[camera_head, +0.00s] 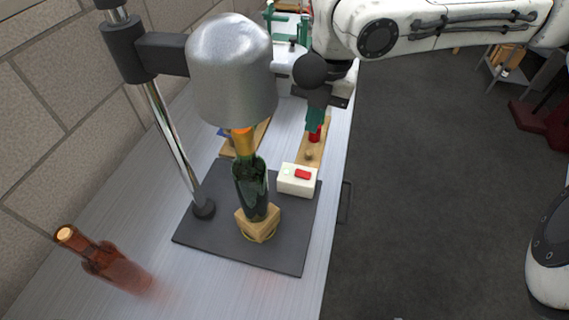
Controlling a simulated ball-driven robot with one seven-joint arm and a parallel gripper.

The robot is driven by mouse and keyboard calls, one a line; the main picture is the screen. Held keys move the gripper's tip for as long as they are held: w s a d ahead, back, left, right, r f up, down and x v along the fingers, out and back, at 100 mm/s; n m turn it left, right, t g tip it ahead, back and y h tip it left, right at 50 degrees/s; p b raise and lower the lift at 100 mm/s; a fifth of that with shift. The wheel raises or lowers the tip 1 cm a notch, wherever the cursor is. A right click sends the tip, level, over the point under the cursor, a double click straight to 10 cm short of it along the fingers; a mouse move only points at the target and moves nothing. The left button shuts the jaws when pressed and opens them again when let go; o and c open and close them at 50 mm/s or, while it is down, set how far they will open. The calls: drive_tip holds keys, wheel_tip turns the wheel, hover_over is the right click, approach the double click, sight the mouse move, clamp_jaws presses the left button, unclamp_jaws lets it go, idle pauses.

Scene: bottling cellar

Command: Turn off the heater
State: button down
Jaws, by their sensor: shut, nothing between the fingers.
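The heater has a silver dome hood (232,75) on a chrome post above a dark base plate (205,235). A white switch box (291,187) sits at the right rear of the plate, with a red switch (302,174) on top. I cannot tell the switch's position for sure. A green bottle (250,190) with an orange neck stands in a wooden block under the hood. My gripper (314,124) is shut and empty, pointing down above and behind the switch box, apart from it in the picture.
A brown bottle (103,262) is at the left front of the metal bench (150,220). Wooden boards, one with a red part (316,134), lie behind the plate. A green-framed device (287,25) stands at the far end. The floor to the right is open.

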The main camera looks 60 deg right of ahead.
sight(299, 172)
idle(0.3)
drive_tip(key=f, duration=0.4)
drive_tip(key=w+f, duration=0.1)
drive_tip(key=f, duration=0.9)
drive_tip(key=shift+w+a, duration=0.25)
drive_tip(key=shift+a, duration=0.05)
